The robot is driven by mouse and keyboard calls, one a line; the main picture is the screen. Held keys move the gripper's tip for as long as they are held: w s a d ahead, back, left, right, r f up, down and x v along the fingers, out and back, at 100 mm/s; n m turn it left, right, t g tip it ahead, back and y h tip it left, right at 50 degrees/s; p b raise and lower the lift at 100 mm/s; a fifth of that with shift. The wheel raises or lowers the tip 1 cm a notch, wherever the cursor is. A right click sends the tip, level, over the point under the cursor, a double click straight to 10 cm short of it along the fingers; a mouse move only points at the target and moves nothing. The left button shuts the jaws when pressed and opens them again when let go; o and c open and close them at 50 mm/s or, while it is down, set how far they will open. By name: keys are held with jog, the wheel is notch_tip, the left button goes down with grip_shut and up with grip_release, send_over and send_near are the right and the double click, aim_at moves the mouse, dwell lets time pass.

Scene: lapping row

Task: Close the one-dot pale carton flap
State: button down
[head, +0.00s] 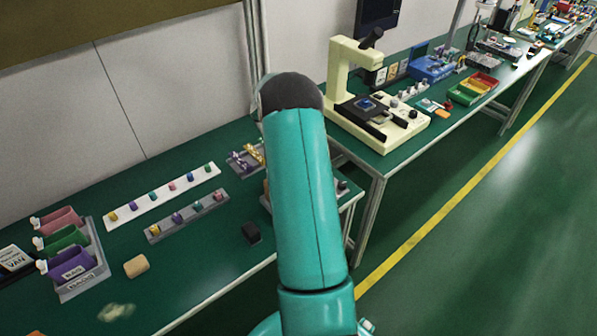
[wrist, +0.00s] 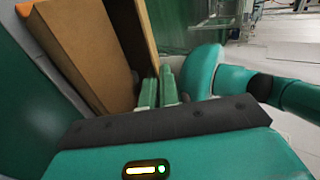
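In the wrist view a tan-brown carton (wrist: 82,48) fills the upper left, its broad face tilted and a narrower, darker brown side beside it. I see no dots on it, and I cannot tell which part is the flap. My gripper (wrist: 158,82) has two green fingers side by side at the carton's right edge, pressed close together with nothing seen between them. Whether they touch the carton is unclear. In the head view my teal arm blocks the middle, and the carton and my gripper are hidden.
A cream microscope-like machine (head: 343,75) stands on the bench beyond. The green floor at right is clear.

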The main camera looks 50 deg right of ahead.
jog(key=c, duration=1.6)
grip_release()
jog(key=shift+c, duration=0.2)
